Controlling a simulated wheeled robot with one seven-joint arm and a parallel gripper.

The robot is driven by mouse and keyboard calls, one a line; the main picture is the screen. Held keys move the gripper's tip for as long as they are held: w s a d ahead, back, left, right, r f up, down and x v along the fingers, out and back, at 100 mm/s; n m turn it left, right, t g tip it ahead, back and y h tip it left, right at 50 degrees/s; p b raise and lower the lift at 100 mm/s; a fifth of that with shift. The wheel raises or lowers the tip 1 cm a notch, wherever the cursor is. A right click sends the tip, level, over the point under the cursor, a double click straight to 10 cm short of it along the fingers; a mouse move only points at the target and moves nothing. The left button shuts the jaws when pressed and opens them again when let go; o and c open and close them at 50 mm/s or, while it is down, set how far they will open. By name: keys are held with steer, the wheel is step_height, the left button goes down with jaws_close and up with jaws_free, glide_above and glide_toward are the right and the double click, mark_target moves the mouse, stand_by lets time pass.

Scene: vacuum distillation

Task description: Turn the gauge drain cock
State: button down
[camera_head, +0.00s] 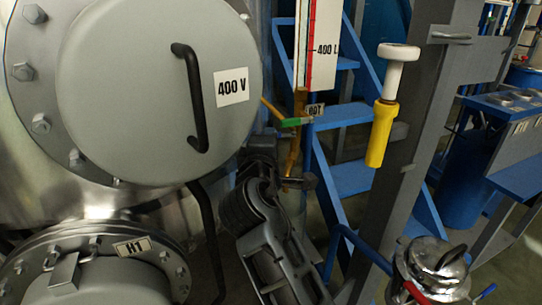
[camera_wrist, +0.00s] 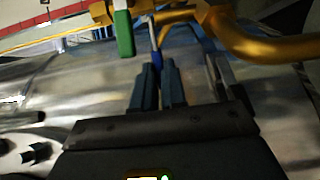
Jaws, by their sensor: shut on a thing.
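A brass gauge fitting with a pipe (camera_head: 292,158) hangs below the level gauge in the head view. A green lever (camera_head: 295,122) sits at its top, and a green lever (camera_wrist: 124,32) also shows in the wrist view. A narrow blue handle (camera_wrist: 155,57), seemingly the drain cock's, hangs from the brass pipework (camera_wrist: 245,42) in the wrist view. My gripper (camera_wrist: 157,75) is shut on this blue handle, with one finger on each side. In the head view my gripper (camera_head: 299,183) is near the lower end of the brass pipe; the handle is hidden there.
The large grey vessel cover (camera_head: 130,80) marked 400 V, with a black handle (camera_head: 192,98), is left of my arm. A blue stair (camera_head: 350,178) and a grey post (camera_head: 410,140) stand right. A yellow and white tool (camera_head: 382,133) is beside the post. A metal can (camera_head: 435,268) is lower right.

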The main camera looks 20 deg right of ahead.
steer(key=shift+w+a+f+m+g+h, duration=0.1)
steer(key=shift+w+f+m+g+h, duration=0.05)
steer(key=shift+m+g+h, duration=0.2)
steer(key=c, duration=1.2)
jaws_free()
steer(key=shift+v, duration=3.95)
steer(key=shift+c, duration=0.2)
